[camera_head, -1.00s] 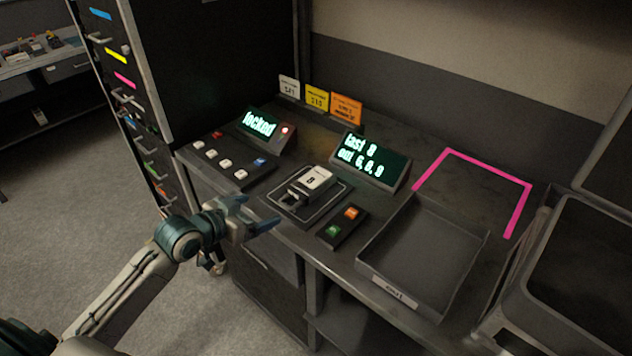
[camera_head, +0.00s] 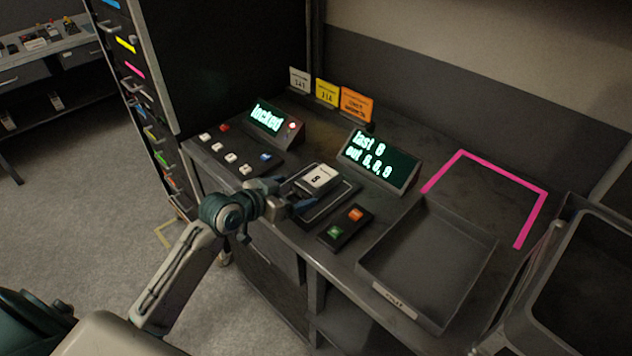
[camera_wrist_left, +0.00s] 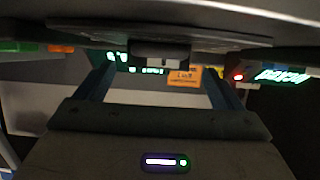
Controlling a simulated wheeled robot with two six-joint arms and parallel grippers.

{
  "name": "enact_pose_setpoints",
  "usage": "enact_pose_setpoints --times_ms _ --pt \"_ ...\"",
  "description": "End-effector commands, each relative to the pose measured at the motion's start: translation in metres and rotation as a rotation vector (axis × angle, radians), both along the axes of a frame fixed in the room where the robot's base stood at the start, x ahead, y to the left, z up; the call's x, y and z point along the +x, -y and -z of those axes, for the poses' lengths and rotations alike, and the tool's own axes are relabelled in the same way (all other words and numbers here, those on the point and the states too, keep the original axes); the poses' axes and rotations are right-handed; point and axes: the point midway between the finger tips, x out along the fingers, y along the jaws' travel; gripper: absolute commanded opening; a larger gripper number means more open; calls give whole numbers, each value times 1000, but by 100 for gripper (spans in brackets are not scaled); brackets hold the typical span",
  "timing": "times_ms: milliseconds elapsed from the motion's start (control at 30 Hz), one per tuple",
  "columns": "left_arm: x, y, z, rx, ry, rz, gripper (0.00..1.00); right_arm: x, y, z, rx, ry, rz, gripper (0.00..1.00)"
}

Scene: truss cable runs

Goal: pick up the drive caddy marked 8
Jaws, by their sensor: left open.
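The drive caddy (camera_head: 320,179) is a small dark block with a pale top label bearing a digit that looks like 8. It sits on a dark outlined pad (camera_head: 333,201) on the bench. My left gripper (camera_head: 293,195) is open and empty at the near-left side of the caddy, its fingers pointing at the caddy's handle end. In the left wrist view a grey block that seems to be the caddy's handle (camera_wrist_left: 160,52) shows between and beyond the two spread fingers. I cannot tell whether they touch it. My right gripper is not in view.
A button box (camera_head: 346,228) with orange and green buttons and an empty tray (camera_head: 428,262) lie right of the pad. A switch panel (camera_head: 233,153) is at left. A "locked" display (camera_head: 271,125) and a text display (camera_head: 378,163) stand behind. Pink tape (camera_head: 502,170) outlines clear bench.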

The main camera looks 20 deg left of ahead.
Motion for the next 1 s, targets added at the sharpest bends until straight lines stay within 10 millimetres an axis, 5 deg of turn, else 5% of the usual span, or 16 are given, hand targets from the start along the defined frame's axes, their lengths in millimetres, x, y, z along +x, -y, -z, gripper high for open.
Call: enact_pose_setpoints --times_ms 333,633,1000 --pt "36 17 15 -3 -1 -2 89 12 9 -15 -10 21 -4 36" --pt "40 19 18 -1 0 0 89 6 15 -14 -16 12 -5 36" --pt "40 19 17 -2 2 0 25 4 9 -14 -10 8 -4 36"
